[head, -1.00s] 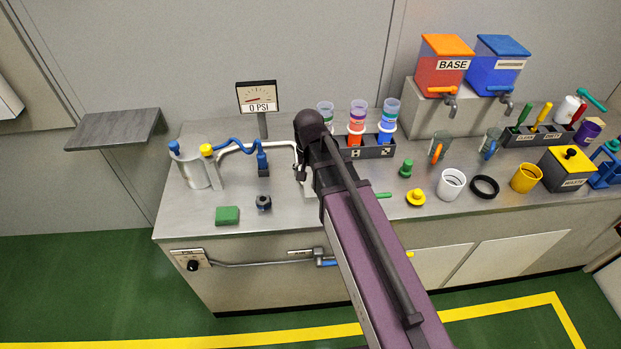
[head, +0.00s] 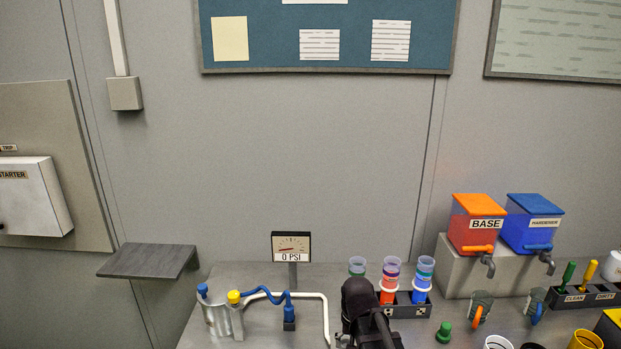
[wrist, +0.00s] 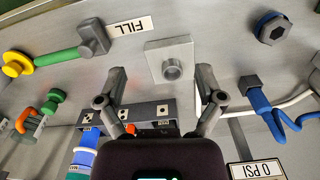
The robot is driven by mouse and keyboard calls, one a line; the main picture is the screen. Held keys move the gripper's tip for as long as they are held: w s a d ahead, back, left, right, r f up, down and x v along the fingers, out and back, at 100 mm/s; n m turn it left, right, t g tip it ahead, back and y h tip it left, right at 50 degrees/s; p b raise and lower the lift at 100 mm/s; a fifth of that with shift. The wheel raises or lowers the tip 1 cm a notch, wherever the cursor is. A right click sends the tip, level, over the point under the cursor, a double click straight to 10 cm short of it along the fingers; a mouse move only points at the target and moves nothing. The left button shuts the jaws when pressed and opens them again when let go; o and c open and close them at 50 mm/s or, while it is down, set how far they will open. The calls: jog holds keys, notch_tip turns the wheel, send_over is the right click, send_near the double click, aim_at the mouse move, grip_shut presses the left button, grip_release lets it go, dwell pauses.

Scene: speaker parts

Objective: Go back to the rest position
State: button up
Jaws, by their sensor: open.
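My gripper (wrist: 161,105) is open and empty in the wrist view, with its two grey fingers spread apart over the steel bench. A grey square plate with a short round socket (wrist: 171,68) lies beyond the fingertips, between them in the picture and apart from them. In the head view my dark wrist (head: 368,318) shows at the bottom middle, in front of the cup rack (head: 408,308). The fingers cannot be made out there.
A pressure gauge (head: 291,247) reading 0 PSI stands left of my arm, near a metal pot (head: 216,318) with a blue hose. Red BASE (head: 472,228) and blue HARDENER (head: 527,232) tanks stand right. A grey shelf (head: 148,262) juts from the wall.

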jog(key=s+d+n, duration=0.2)
jog(key=s+d, duration=0.3)
jog(key=shift+s+d, duration=0.25)
jog(key=shift+s, duration=0.1)
dwell(0.8)
